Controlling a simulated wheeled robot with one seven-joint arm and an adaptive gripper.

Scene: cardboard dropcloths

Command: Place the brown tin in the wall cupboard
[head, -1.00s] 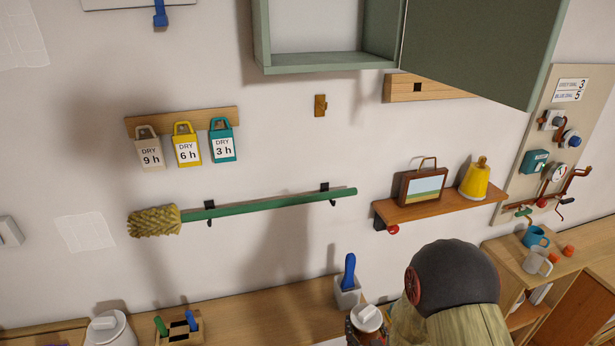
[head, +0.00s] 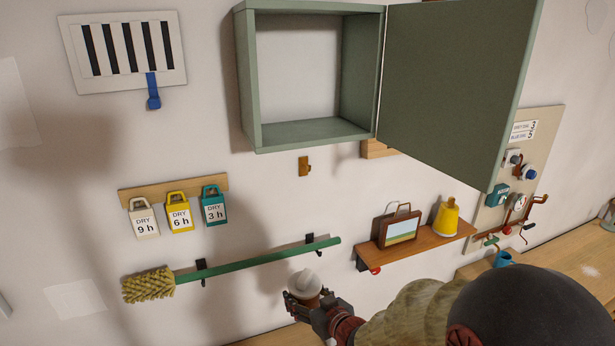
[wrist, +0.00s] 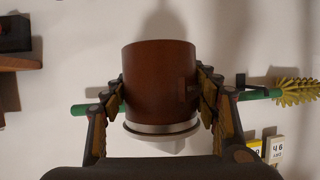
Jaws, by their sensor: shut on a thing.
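The brown tin (wrist: 158,80) fills the middle of the wrist view, with a pale rim and a whitish top at its lower end in that picture. My gripper (head: 312,300) is shut on the tin, one finger on each side. In the head view the tin's white lid (head: 304,283) shows above my fingers; most of its brown body is hidden. The green wall cupboard (head: 310,132) is above my gripper, its door (head: 450,90) swung wide open to the right. The cupboard's inside looks empty. The tin is below the cupboard and apart from it.
A green-handled brush (head: 260,258) hangs on the wall behind my gripper. A small shelf (head: 418,249) to the right holds a picture-fronted case (head: 400,230) and a yellow bell-shaped thing (head: 446,217). Dry-time tags (head: 180,212) hang at left. A vent (head: 122,50) is upper left.

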